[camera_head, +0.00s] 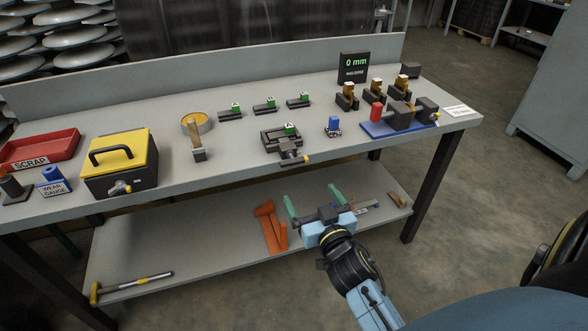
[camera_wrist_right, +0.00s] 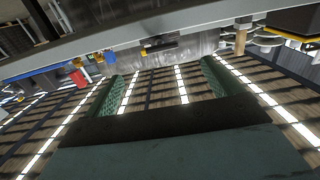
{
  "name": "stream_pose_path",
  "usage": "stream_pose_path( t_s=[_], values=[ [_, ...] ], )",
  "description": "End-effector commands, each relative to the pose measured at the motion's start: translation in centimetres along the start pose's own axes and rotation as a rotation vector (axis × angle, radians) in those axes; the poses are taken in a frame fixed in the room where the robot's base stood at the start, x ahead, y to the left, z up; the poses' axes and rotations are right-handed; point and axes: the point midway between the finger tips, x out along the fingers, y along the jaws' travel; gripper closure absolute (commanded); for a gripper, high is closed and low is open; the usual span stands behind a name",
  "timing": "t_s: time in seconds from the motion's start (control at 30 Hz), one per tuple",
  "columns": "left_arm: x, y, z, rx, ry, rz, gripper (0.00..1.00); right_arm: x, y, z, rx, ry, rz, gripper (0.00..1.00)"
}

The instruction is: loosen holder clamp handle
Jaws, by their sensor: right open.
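The left gripper is not in view.
The bench front edge (camera_head: 220,176) lies above my gripper, the lower shelf (camera_head: 180,250) beneath. An orange tool (camera_head: 268,226) lies on that shelf. A blue-based fixture (camera_head: 400,126) stands right, a yellow-lidded box (camera_head: 120,165) left. A small blue-topped piece (camera_head: 333,124) is near the holder.

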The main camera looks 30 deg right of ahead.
Motion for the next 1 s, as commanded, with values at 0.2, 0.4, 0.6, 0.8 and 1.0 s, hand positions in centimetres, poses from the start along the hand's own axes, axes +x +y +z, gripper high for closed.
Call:
stream_pose_path(
  t_s=[0.2,0.4,0.6,0.8,1.0],
  values=[
    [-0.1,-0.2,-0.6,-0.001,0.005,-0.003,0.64,1.8,0.2,-1.1,0.0,0.028,0.005,0.09],
    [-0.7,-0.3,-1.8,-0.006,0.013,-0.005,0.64,5.8,0.3,-1.1,-0.003,0.027,0.004,0.09],
    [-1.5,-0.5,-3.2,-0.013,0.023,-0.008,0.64,9.9,0.2,-1.1,-0.001,0.024,0.003,0.09],
    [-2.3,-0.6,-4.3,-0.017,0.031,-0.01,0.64,12.5,0.3,-1.1,-0.001,0.023,0.004,0.09],
    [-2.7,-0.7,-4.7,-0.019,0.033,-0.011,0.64,13.3,0.2,-1.1,0.0,0.021,0.004,0.09]
  ],
)
